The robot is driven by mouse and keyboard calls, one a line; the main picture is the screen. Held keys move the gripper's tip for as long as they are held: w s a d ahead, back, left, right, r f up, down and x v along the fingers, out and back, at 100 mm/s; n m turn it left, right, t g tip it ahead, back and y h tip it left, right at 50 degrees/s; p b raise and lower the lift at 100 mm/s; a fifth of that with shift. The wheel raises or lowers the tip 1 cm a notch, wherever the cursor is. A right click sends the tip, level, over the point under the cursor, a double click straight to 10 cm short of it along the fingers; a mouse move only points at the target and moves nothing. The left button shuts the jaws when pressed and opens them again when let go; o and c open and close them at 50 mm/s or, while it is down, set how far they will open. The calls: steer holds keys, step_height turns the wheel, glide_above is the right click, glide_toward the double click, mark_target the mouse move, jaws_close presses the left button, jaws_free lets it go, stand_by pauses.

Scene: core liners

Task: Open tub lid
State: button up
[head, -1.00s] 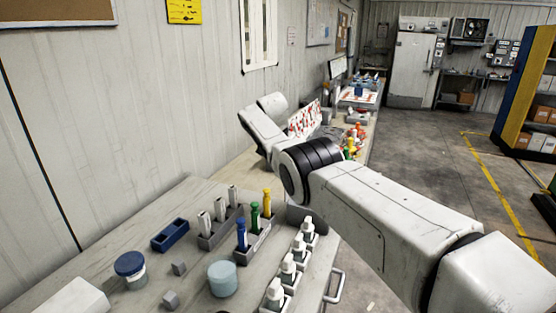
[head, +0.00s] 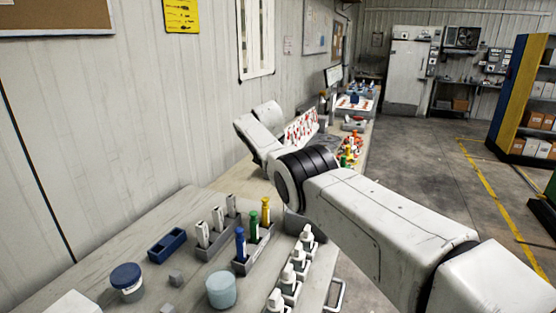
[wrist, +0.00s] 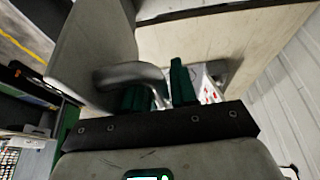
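A small tub with a dark blue lid (head: 126,276) stands on the near bench at lower left, and its lid is on. A pale blue round tub (head: 221,290) stands to its right. I cannot tell which of the two the task means. My arm stretches over the bench's right side, and the gripper is hidden in the head view. In the wrist view my gripper (wrist: 160,88) has two dark green fingers set apart, with no tub between them. Neither tub can be made out in the wrist view.
A blue tray (head: 167,246), a grey rack (head: 216,245) and a holder with blue, green and yellow-topped tools (head: 253,250) stand on the bench. White bottles (head: 288,280) line its right edge. Small grey blocks (head: 176,278) sit near the tubs. Open floor (head: 420,160) lies right.

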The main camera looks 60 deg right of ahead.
steer(key=shift+w+a+r, duration=0.1)
steer(key=shift+a+r, duration=0.2)
steer(key=shift+r, duration=0.35)
steer(key=v, duration=0.9)
steer(key=shift+b, duration=0.4)
